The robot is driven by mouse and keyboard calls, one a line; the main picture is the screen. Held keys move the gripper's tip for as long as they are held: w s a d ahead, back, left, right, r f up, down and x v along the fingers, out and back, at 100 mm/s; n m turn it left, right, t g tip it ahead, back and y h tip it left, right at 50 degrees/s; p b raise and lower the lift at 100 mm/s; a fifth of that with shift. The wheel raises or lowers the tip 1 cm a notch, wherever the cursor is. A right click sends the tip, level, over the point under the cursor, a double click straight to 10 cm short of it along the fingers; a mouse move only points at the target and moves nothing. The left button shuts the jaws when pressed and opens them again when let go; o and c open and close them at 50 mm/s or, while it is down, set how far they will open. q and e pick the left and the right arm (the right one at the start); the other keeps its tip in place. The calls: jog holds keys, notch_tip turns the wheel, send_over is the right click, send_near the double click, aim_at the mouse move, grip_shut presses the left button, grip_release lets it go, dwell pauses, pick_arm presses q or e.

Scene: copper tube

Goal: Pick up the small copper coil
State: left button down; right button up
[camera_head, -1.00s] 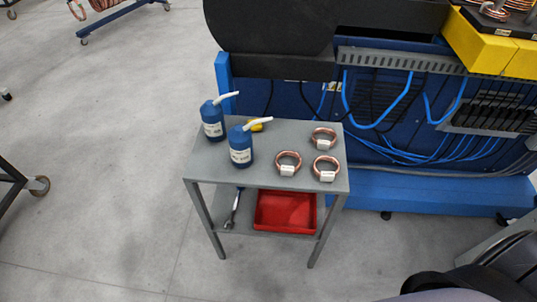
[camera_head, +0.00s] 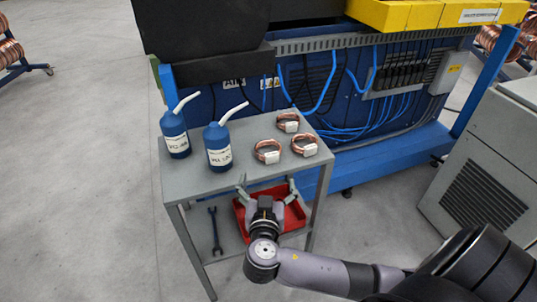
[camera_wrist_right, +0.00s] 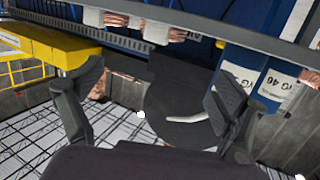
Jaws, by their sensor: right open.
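Three small copper coils with white labels sit on the grey table (camera_head: 205,180): one at the back (camera_head: 288,122), one at the front left (camera_head: 267,152) and one at the right (camera_head: 305,145). Parts of coils also show at the top of the right wrist view (camera_wrist_right: 165,33). My right gripper (camera_head: 266,185) is open and empty, just in front of the table's front edge and below the coils, apart from them. Its two spread fingers also show in the right wrist view (camera_wrist_right: 155,90). My left gripper is out of view.
Two blue bottles with white spouts (camera_head: 174,135) (camera_head: 217,145) stand on the left of the table. A red tray (camera_head: 297,215) and a wrench (camera_head: 215,232) lie on the lower shelf. A blue machine (camera_head: 385,150) stands behind.

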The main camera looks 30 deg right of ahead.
aim_at(269, 155)
jog(key=p+x, duration=0.1)
jog(key=x, duration=0.9)
jog(key=shift+w+r+p, duration=0.15)
jog(key=shift+p, duration=0.2)
jog(key=shift+w+d+f, duration=0.2)
jog(key=shift+w+d, duration=0.15)
jog(key=shift+w, duration=0.15)
jog(key=p+x, duration=0.1)
jog(key=x, duration=0.3)
jog(key=shift+w, duration=0.4)
jog(key=shift+w+d+f, duration=0.1)
jog(key=shift+w+d, duration=0.15)
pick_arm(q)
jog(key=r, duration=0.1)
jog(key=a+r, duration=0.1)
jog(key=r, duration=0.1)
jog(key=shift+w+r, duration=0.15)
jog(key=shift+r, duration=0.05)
pick_arm(e)
jog(key=c, duration=1.3)
